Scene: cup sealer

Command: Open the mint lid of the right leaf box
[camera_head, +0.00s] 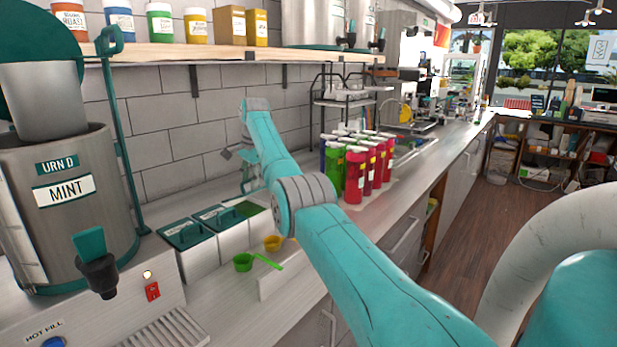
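A row of white leaf boxes stands on the counter. The left box (198,262) and the middle box (234,239) have dark teal lids with handles, lying shut on top. The right box (262,228) shows green content at its top, partly hidden by my arm. Its lid cannot be made out clearly. My gripper (238,160) is above and behind the right box, near the tiled wall. Teal and grey parts show there, small and partly covered by my arm, so its opening and any hold on the lid cannot be told.
A steel urn (65,225) labelled MINT stands left of the boxes. A green scoop (245,262) and a yellow scoop (272,243) lie in front. Several red and green bottles (355,175) stand to the right. A shelf (230,52) runs above.

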